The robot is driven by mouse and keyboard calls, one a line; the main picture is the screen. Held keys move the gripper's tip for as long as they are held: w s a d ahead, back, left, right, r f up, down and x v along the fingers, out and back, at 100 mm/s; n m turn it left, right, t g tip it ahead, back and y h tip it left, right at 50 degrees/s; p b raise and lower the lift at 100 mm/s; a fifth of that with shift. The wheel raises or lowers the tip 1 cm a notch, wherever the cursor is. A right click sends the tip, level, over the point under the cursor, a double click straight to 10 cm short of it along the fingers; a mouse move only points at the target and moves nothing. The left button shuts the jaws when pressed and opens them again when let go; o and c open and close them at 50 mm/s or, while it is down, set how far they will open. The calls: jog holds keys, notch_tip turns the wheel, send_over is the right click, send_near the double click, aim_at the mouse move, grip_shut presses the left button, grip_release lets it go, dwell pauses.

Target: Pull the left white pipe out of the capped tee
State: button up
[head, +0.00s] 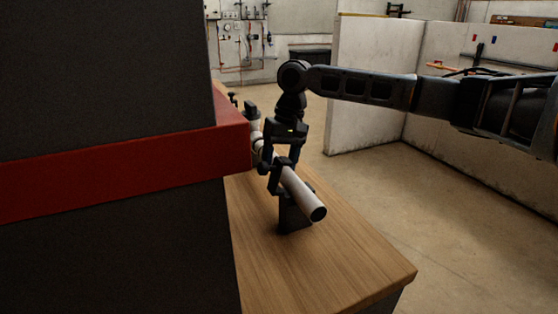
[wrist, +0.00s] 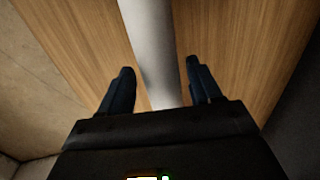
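A white pipe (head: 300,190) runs lengthwise above the wooden bench, its open near end facing me. It also shows in the wrist view (wrist: 150,40), passing between my fingers. My gripper (head: 279,165) is above and around the pipe, pointing down, with one finger on each side. In the wrist view my gripper (wrist: 158,78) is open, with narrow gaps between the fingers and the pipe. A white fitting (head: 257,142), perhaps the tee, shows at the far end beyond my gripper. Its joint with the pipe is hidden and I cannot make out the cap.
A dark support block (head: 295,215) stands under the near part of the pipe. The wooden bench (head: 340,265) is clear in front. A large dark panel with a red band (head: 120,170) blocks the left. Pale partition walls (head: 365,85) stand behind; the floor at right is free.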

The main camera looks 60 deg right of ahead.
jog(key=shift+o, duration=0.2)
jog(key=shift+r, duration=0.1)
jog(key=shift+s+d+r, duration=0.15)
jog(key=shift+d+r, duration=0.05)
jog(key=shift+r, duration=1.05)
jog(key=shift+s+d+r, duration=0.1)
jog(key=shift+d+r, duration=0.15)
jog(key=shift+r, duration=1.05)
jog(key=shift+s+d+r, duration=0.15)
jog(key=shift+d+r, duration=0.05)
jog(key=shift+r, duration=1.05)
